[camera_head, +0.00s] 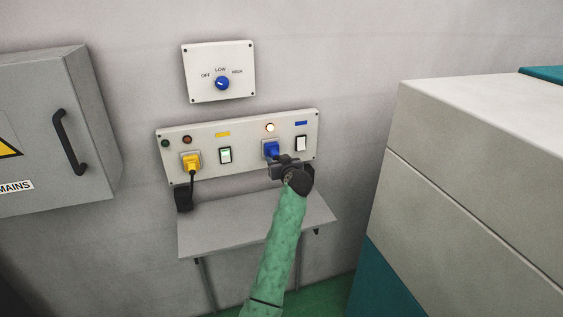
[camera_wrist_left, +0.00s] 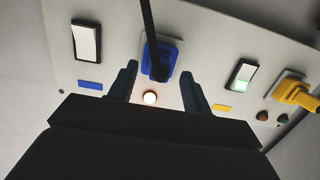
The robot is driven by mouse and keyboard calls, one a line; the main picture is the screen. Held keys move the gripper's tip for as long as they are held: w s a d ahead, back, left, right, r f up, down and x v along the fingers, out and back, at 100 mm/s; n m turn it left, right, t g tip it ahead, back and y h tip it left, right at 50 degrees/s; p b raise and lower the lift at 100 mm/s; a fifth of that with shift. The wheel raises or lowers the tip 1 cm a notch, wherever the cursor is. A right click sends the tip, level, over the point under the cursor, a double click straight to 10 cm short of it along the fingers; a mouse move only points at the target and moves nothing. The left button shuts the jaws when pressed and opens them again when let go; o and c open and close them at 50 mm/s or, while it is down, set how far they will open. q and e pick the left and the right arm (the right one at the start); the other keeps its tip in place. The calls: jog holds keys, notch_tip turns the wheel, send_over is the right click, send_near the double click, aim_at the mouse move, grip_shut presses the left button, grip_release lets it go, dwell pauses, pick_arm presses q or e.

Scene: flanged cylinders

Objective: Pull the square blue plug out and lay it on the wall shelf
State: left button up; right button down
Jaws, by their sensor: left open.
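The square blue plug (camera_head: 270,149) sits in its socket at the right part of the wall panel (camera_head: 240,133). In the left wrist view the blue plug (camera_wrist_left: 153,52) has a dark cord in front of it. My left gripper (camera_head: 280,162) is open at the plug, its fingers (camera_wrist_left: 158,72) spread to either side of it in the picture; I cannot tell whether they touch it. The grey wall shelf (camera_head: 215,237) is below the panel, partly hidden by my left arm, and its visible top is bare. My right gripper is not in view.
A yellow plug (camera_head: 191,162) with a dark cord sits to the left on the panel. Rocker switches (camera_head: 225,155) and a lit lamp (camera_head: 270,128) are beside the plugs. A dial plate (camera_head: 219,71) is above, a grey cabinet (camera_head: 90,120) left, and a large grey block (camera_head: 470,180) right.

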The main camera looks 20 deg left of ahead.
pick_arm(q)
jog(key=shift+p+x, duration=0.3)
jog(key=shift+x, duration=1.2)
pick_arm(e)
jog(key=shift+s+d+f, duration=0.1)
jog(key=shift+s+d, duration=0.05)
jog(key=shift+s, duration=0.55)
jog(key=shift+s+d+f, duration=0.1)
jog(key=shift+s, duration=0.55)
pick_arm(q)
grip_shut()
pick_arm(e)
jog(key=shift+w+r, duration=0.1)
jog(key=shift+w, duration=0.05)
pick_arm(q)
jog(key=shift+s+d, duration=0.1)
jog(key=shift+s, duration=0.05)
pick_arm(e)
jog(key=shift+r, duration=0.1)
